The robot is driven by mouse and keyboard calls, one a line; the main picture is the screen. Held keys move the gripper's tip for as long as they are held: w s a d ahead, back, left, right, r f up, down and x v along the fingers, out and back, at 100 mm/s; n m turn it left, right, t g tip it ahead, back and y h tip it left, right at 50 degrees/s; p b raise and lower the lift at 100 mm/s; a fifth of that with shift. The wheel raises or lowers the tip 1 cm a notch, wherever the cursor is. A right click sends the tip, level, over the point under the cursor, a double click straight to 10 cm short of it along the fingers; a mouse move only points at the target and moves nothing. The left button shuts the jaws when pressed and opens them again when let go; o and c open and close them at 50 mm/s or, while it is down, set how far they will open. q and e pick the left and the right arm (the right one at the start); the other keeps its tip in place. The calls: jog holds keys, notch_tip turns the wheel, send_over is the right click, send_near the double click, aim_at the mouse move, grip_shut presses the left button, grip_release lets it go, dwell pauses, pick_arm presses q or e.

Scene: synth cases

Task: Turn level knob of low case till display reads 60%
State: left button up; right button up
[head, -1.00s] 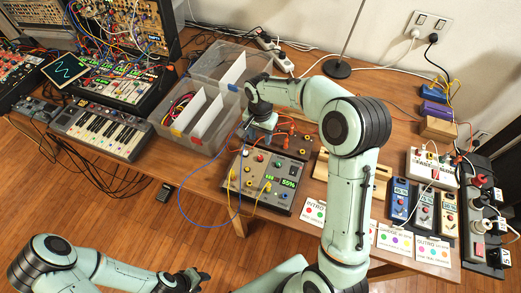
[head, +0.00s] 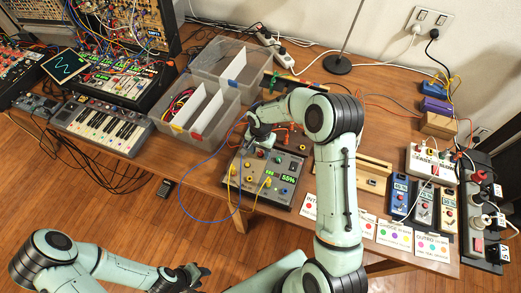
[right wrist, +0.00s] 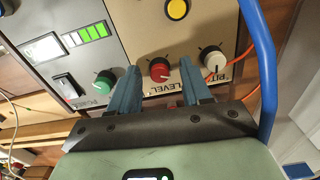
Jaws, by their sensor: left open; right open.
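The low case (head: 270,200) is a grey panel with knobs, yellow cables and a green display (head: 287,178) that appears to read 55%. In the right wrist view its red LEVEL knob (right wrist: 160,71) sits between a green knob (right wrist: 104,83) and a white knob (right wrist: 213,60). My right gripper (right wrist: 158,82) is open, with one finger on each side of the red knob; I cannot tell if they touch it. In the head view this gripper (head: 259,145) is over the case's back part and partly hides the knobs. My left gripper (head: 195,274) is open and empty, low at the front, away from the table.
A blue cable (head: 183,205) loops left of the case and passes close by my right gripper in the wrist view (right wrist: 262,60). Clear divided bins (head: 205,120) stand behind left. Label cards (head: 395,236) and small pedals (head: 423,205) lie to the right.

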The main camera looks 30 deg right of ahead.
aim_at(261, 153)
grip_shut()
jog(key=shift+f+m+b, duration=0.2)
jog(key=shift+m+b, duration=0.4)
jog(key=shift+b, duration=0.05)
jog(key=shift+r, duration=0.15)
jog(key=shift+s+r, duration=0.15)
grip_release()
jog(key=shift+w, duration=0.25)
pick_arm(q)
jog(key=shift+s+f, duration=0.75)
jog(key=shift+f, duration=0.05)
pick_arm(e)
jog(key=shift+s, duration=0.1)
pick_arm(q)
jog(key=shift+w+r, duration=0.15)
pick_arm(e)
notch_tip(261, 153, up, 13)
jog(key=shift+r, duration=0.2)
